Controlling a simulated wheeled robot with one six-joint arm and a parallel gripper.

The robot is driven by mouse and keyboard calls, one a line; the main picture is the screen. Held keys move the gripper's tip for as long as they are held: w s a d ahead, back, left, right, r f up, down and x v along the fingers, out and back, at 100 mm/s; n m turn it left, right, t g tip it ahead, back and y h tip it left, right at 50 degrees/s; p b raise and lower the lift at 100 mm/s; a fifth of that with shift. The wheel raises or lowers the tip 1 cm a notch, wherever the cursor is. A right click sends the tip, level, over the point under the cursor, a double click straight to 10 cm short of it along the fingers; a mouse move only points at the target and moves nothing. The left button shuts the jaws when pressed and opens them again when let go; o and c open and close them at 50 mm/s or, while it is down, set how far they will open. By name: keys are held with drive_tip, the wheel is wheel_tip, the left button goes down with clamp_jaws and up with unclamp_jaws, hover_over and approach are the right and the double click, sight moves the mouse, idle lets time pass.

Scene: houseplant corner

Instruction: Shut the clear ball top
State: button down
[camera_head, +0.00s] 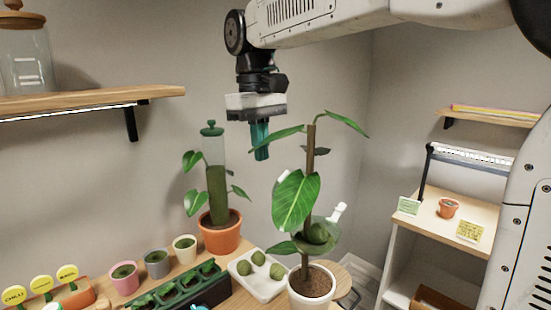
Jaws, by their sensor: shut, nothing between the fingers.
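A potted plant (297,203) with a brown stake stands at the front middle in a white pot (311,288). A see-through greenish ball half (329,246) sits at its stem, partly hidden by a big leaf. A round green moss ball (318,233) lies in it. A white tab (339,211) sticks up at its right edge. I cannot make out the clear top for certain; it does not look closed over the moss. My gripper (260,152) has teal fingers, shut and empty. It points down, in the picture above and left of the ball.
A second plant (217,190) in an orange pot (221,237) stands behind left. A white tray (284,293) holds several moss balls. Small pots and a green seedling tray (180,292) lie left. A wall shelf (90,98) is upper left; a shelf unit (455,222) is right.

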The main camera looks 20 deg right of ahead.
sight(284, 173)
drive_tip(key=s, duration=0.1)
drive_tip(key=s+d+f, duration=0.1)
drive_tip(key=s, duration=0.1)
drive_tip(key=shift+s+d+f, duration=0.2)
drive_tip(key=shift+d+f, duration=0.05)
drive_tip(key=shift+f, duration=0.05)
drive_tip(key=shift+s, duration=0.2)
drive_tip(key=shift+s+d, duration=0.2)
drive_tip(key=shift+s, duration=0.25)
drive_tip(key=shift+s+d, duration=0.2)
drive_tip(key=shift+s, duration=0.25)
drive_tip(key=shift+w, duration=0.2)
